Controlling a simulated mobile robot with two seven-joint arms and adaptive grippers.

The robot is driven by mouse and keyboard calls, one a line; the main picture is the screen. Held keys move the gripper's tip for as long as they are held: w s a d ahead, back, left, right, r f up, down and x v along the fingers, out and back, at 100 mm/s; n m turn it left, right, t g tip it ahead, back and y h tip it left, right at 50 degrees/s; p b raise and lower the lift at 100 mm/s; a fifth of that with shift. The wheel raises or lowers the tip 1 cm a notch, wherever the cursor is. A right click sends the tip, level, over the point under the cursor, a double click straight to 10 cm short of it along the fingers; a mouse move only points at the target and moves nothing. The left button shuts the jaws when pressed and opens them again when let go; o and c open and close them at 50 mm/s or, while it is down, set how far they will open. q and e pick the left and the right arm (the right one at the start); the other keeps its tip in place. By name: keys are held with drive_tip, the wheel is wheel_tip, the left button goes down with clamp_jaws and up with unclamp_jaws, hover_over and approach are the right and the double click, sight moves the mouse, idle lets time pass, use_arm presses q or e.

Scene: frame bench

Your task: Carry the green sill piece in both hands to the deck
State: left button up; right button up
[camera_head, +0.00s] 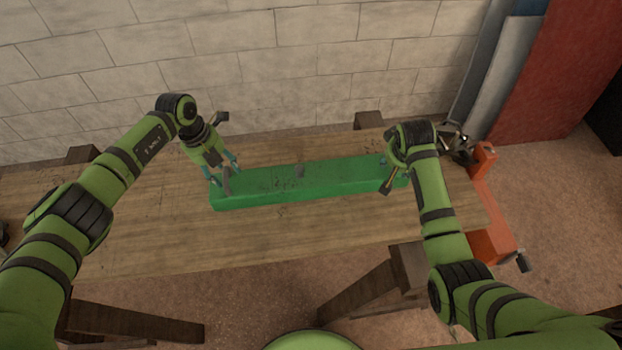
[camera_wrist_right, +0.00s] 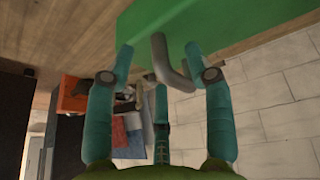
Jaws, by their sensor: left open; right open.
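The green sill piece (camera_head: 300,184) lies lengthwise on the wooden bench, with a grey peg or handle near each end and a small grey block near its middle. My left gripper (camera_head: 223,172) is open at the left end, its fingers on either side of the left grey handle (camera_head: 227,181). My right gripper (camera_head: 388,172) is over the right end, mostly hidden behind its own wrist in the head view. In the right wrist view its open teal fingers (camera_wrist_right: 165,62) reach around a bent grey handle (camera_wrist_right: 168,62) on the sill piece (camera_wrist_right: 220,20). Contact cannot be told. No deck is identifiable.
The wooden bench (camera_head: 130,225) has bare room in front of the sill piece and to its left. A block wall (camera_head: 300,80) stands behind. An orange vise-like tool (camera_head: 490,215) is at the bench's right end, near panels leaning on the wall (camera_head: 510,70).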

use_arm(q)
drive_tip(key=shift+d+f, duration=0.1)
drive_tip(key=shift+f, duration=0.45)
use_arm(e)
drive_tip(key=shift+w+f, duration=0.2)
drive_tip(key=shift+f, duration=0.3)
use_arm(q)
clamp_jaws()
use_arm(e)
clamp_jaws()
